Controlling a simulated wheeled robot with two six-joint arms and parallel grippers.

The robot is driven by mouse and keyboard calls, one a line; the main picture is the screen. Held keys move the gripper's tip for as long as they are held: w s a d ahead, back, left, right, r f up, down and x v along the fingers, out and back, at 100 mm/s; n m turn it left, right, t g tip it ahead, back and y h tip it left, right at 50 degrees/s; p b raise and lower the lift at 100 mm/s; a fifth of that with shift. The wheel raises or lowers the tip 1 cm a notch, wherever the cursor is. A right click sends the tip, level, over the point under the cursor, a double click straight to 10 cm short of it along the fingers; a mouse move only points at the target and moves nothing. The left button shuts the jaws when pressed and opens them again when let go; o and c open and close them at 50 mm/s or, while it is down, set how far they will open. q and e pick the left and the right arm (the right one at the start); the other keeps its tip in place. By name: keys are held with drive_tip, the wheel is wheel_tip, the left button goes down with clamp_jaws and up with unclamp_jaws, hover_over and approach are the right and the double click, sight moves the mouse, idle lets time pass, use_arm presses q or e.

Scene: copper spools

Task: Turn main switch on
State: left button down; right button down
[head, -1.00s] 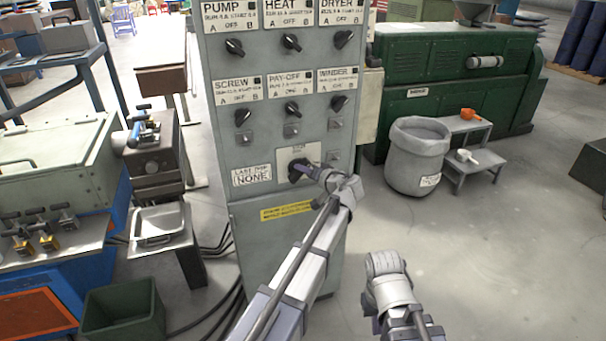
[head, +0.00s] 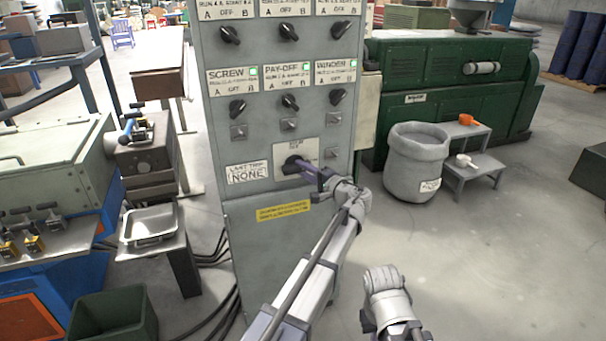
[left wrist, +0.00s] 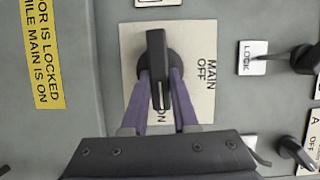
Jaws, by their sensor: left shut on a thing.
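The main switch (head: 291,162) is a black rotary handle on a pale plate, low on the grey control cabinet. In the left wrist view, the main switch (left wrist: 157,60) has its handle pointing down the picture, toward the partly hidden word ON. The words MAIN OFF stand to its right. My left gripper (head: 308,172) reaches in from the front, shut on the handle. Its purple fingers show on both sides of it in the left wrist view (left wrist: 160,92). Of my right arm only a grey link shows, and its fingers are out of sight.
Green lamps glow beside the SCREW, PAY-OFF and WINDER labels (head: 288,75). Other black knobs (head: 290,102) sit above the main switch. A grey bin (head: 415,165) and small step stand (head: 473,165) are at right. A metal tray (head: 148,222) is at left.

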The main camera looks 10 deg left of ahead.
use_arm(q)
drive_tip(key=shift+f+m, duration=0.1)
drive_tip(key=shift+m, duration=0.2)
idle(0.4)
drive_tip(key=c, duration=0.7)
unclamp_jaws()
drive_tip(key=shift+d, duration=0.1)
drive_tip(key=v, duration=0.7)
drive_tip(key=shift+s+d, duration=0.25)
